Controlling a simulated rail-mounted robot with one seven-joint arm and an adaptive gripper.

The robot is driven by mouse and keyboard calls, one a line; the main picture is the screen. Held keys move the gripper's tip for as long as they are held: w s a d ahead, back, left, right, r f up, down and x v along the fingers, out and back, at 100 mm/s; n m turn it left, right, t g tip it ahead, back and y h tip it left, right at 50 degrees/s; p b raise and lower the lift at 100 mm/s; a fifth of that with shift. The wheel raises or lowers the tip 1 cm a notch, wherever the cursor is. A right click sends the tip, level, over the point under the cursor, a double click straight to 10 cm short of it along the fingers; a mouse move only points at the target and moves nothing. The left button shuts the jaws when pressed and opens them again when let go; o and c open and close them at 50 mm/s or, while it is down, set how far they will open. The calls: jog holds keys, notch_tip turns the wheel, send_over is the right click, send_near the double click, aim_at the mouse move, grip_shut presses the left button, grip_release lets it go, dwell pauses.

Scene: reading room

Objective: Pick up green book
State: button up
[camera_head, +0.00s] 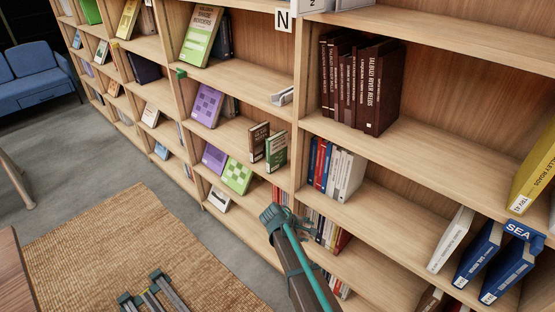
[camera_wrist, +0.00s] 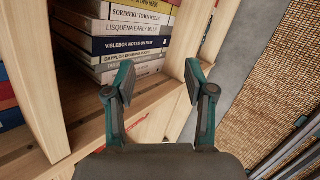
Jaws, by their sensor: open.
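A dark green book (camera_head: 276,151) stands upright at the right end of a middle shelf, next to a brown book (camera_head: 258,142). A bright green chequered book (camera_head: 237,176) leans face-out one shelf lower. A green-and-white book (camera_head: 202,37) leans face-out on a higher shelf. My gripper (camera_head: 290,214) is in front of the lower shelves, below and apart from the dark green book. In the wrist view my gripper (camera_wrist: 158,80) is open, with nothing between its fingers. No green book shows in the wrist view.
Wooden shelves hold many books, including a dark red row (camera_head: 360,85) at upper right. An upright divider (camera_head: 299,110) stands right of the dark green book. In the wrist view, several books (camera_wrist: 125,44) lie beyond the fingers. A woven rug (camera_head: 130,245) covers the floor.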

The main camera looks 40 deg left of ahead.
jog(key=a+r+n+t+y, duration=0.2)
jog(key=a+r+n+t, duration=0.35)
jog(key=a+r, duration=1.25)
jog(key=n+t, duration=0.2)
jog(key=n, duration=0.6)
send_near(277, 135)
jog(key=shift+s+a+f, duration=0.2)
jog(key=shift+s+f, duration=0.1)
jog(key=shift+f, duration=0.25)
jog(key=shift+s+a+f, duration=0.15)
jog(key=shift+s+f, duration=0.15)
jog(key=shift+f, duration=0.3)
jog(key=w+n, duration=0.1)
jog(key=w, duration=0.2)
jog(key=w+n+t, duration=0.1)
jog(key=w, duration=0.2)
jog(key=shift+d+f+p, duration=0.2)
jog(key=shift+d+p, duration=0.05)
jog(key=shift+p, duration=0.15)
jog(key=w, duration=0.2)
jog(key=w+p, duration=0.1)
jog(key=w, duration=0.1)
jog(key=shift+w+d+f, duration=0.15)
jog(key=shift+d+f, duration=0.05)
jog(key=shift+w+f, duration=0.15)
jog(key=shift+w, duration=0.15)
grip_shut()
